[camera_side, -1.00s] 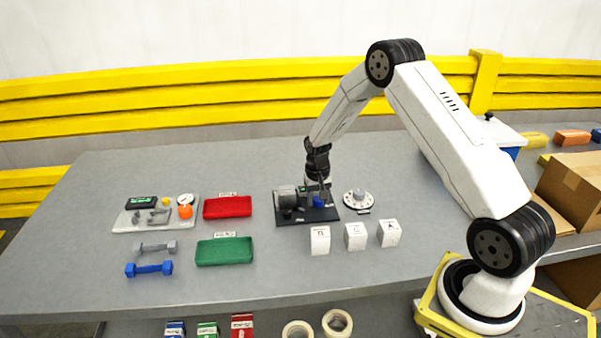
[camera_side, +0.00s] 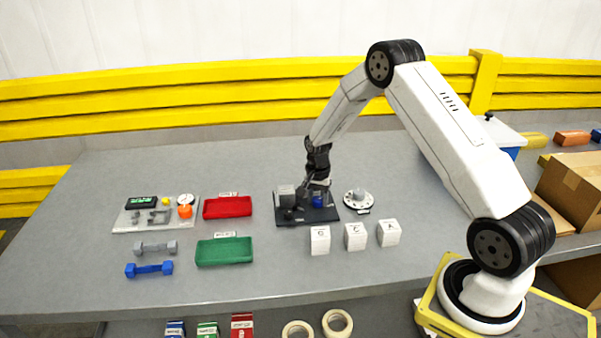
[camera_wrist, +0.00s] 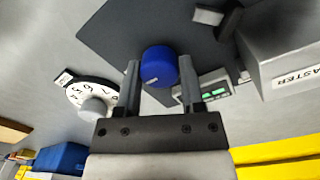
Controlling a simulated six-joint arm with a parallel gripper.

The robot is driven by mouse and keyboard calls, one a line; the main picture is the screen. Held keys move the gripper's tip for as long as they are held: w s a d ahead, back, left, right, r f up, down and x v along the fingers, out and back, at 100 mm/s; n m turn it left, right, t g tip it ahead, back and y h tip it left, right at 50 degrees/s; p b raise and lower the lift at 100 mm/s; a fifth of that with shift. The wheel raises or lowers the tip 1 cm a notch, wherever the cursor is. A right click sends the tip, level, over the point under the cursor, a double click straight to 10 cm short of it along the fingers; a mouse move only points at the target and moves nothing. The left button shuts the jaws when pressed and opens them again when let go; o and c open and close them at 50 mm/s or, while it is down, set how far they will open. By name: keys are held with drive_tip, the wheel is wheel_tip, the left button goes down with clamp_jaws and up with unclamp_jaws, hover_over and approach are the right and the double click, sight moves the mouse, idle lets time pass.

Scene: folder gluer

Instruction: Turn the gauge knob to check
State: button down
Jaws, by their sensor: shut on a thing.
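The blue knob (camera_side: 318,202) stands on a dark plate (camera_side: 287,222) near the middle of the table. In the wrist view, the blue knob (camera_wrist: 159,66) sits between my two fingers. My gripper (camera_wrist: 160,82) is shut on it, pointing down from above; in the side view my gripper (camera_side: 318,192) partly covers the plate's far side. A small display with green digits (camera_wrist: 214,90) lies beside the right finger in the wrist view; its reading is too small to tell.
A grey block (camera_wrist: 285,60) marked "ASTER" stands on the same plate. White blocks (camera_side: 355,237) stand in front. Red (camera_side: 228,207) and green (camera_side: 224,251) trays lie left.

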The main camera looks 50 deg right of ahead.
sight(317, 198)
drive_tip(key=shift+c, duration=1)
unclamp_jaws()
drive_tip(key=shift+r, duration=0.1)
drive_tip(key=shift+w+r, duration=0.1)
drive_tip(key=shift+r, duration=3.7)
drive_tip(key=shift+a, duration=0.1)
